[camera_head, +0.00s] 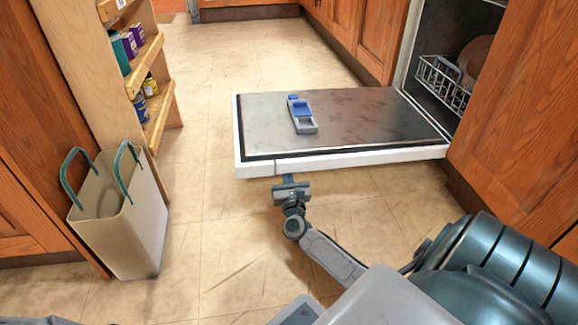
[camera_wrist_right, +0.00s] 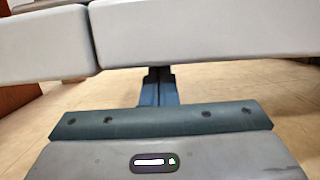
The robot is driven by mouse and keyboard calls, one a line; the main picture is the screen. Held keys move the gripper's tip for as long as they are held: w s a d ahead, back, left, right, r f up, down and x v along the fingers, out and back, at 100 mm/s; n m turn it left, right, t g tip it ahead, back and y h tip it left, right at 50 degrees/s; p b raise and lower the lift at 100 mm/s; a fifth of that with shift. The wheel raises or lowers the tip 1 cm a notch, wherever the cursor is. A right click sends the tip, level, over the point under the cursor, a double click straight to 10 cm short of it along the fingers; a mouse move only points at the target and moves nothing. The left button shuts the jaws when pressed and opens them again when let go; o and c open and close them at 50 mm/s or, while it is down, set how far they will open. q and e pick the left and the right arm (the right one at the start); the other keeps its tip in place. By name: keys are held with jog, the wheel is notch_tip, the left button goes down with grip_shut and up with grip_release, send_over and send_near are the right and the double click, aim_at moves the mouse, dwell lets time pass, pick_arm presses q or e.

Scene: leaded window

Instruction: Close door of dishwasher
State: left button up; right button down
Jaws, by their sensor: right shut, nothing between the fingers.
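The dishwasher door (camera_head: 375,110) lies open and roughly level, with its dark inner panel facing up and a white outer edge. My right gripper (camera_head: 288,178) is at the door's front edge, toward its left corner. Its fingertips are hidden beneath the edge. In the right wrist view the door's pale edge (camera_wrist_right: 200,32) crosses the top, and the shut, empty fingers of my right gripper (camera_wrist_right: 158,85) reach under it. I cannot tell whether they touch the door. My left gripper is not in view.
A blue and grey dispenser (camera_head: 301,113) is on the door's inner panel. A dish rack (camera_head: 442,85) sits inside the dishwasher at right. A beige bin with teal handles (camera_head: 125,225) and a wooden shelf (camera_head: 150,100) stand at left. The floor between is clear.

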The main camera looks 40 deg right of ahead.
jog(key=shift+w+d+r, duration=0.15)
jog(key=shift+w+d, duration=0.1)
jog(key=shift+w, duration=0.2)
jog(key=shift+r, duration=0.15)
